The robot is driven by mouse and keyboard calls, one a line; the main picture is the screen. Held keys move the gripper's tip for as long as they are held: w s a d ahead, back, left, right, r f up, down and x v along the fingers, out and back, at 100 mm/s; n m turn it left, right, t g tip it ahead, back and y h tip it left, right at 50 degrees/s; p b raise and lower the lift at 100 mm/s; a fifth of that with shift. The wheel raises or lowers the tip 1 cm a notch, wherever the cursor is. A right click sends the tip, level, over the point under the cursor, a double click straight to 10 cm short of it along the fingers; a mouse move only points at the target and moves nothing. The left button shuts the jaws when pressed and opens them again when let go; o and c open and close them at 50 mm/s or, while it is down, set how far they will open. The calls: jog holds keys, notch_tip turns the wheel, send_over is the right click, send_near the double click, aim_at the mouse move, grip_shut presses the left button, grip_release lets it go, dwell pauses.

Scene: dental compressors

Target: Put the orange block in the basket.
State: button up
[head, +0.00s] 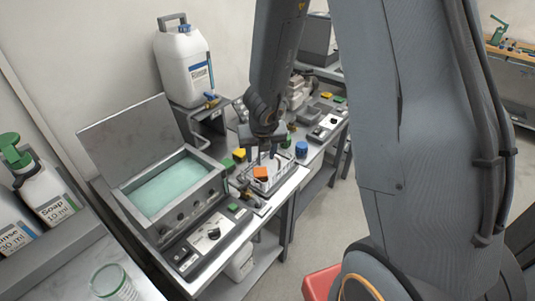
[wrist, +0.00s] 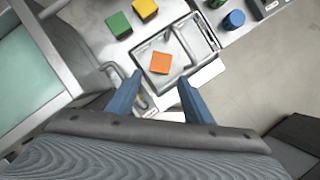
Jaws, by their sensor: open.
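The orange block (head: 261,173) shows below my gripper in the head view. In the wrist view the orange block (wrist: 160,62) lies inside a light, shallow basket (wrist: 181,58), near its middle left. The basket (head: 259,187) stands on the bench in the head view, partly hidden by my gripper. My gripper (head: 264,151) points down above the basket. In the wrist view its two blue fingers (wrist: 159,78) are apart, with nothing between them, and the block shows just beyond the fingertips. I cannot tell the exact height gap.
A green block (wrist: 118,24) and a yellow block (wrist: 145,9) lie beside the basket. A blue cylinder (wrist: 234,19) stands to its right. An open-lidded bath of green liquid (head: 170,184) is at the left. Open floor (head: 316,218) lies right of the bench.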

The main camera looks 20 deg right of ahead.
jog(key=s+r+m+g, duration=0.1)
jog(key=s+r+m, duration=0.4)
jog(key=m, duration=1.2)
jog(key=s+r+m+g, duration=0.1)
jog(key=s+r+m, duration=0.4)
jog(key=s+m, duration=0.6)
jog(key=d+m, duration=0.1)
jog(key=m, duration=0.5)
jog(key=shift+r+m+y, duration=0.3)
jog(key=shift+r+y, duration=0.05)
jog(key=shift+y, duration=0.05)
notch_tip(320, 180, down, 9)
jog(key=g+b, duration=0.1)
jog(key=b, duration=0.7)
